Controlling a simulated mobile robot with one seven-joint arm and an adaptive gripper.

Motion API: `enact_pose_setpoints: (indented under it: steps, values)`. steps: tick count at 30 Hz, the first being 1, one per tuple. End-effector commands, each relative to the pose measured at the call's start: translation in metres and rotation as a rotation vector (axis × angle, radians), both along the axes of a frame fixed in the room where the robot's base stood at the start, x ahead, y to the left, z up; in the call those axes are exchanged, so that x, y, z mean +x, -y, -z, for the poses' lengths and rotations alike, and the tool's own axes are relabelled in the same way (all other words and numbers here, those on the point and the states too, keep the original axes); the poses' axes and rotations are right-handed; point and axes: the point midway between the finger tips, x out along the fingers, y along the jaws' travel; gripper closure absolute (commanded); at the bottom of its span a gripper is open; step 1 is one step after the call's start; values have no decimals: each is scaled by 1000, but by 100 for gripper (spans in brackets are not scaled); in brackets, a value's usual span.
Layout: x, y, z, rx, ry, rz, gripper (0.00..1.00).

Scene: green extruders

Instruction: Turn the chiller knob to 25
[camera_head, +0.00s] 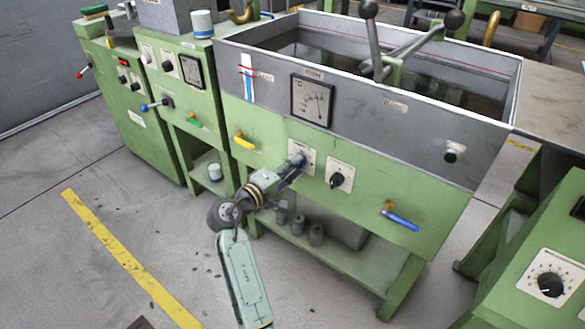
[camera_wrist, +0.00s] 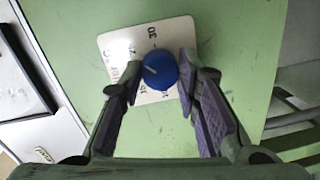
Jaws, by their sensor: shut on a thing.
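The blue chiller knob (camera_wrist: 160,70) sits on a white dial plate (camera_wrist: 110,45) on the green panel. Its pale pointer mark faces left in the wrist view. Some dial numbers show, with what looks like 30 at the top; the rest are too small or hidden. My gripper (camera_wrist: 159,72) has its two purple-padded fingers on either side of the knob, shut on it. In the head view my gripper (camera_head: 290,170) reaches the panel of the green tank machine (camera_head: 270,140), and mostly hides the knob.
A black knob on a white plate (camera_head: 338,180) is just right of my gripper. A °C gauge (camera_head: 312,100) is above. A yellow handle (camera_head: 244,141) and a blue valve lever (camera_head: 402,220) stick out on either side. Another green cabinet (camera_head: 530,250) stands at right.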

Motion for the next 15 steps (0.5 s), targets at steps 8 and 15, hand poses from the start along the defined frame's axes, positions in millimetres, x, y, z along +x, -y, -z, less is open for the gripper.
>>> enact_pose_setpoints:
  steps: [8, 15]
  values:
    - [0, 0, 0, -1, -1, 0, 67]
    - [0, 0, 0, -1, -1, 0, 51]
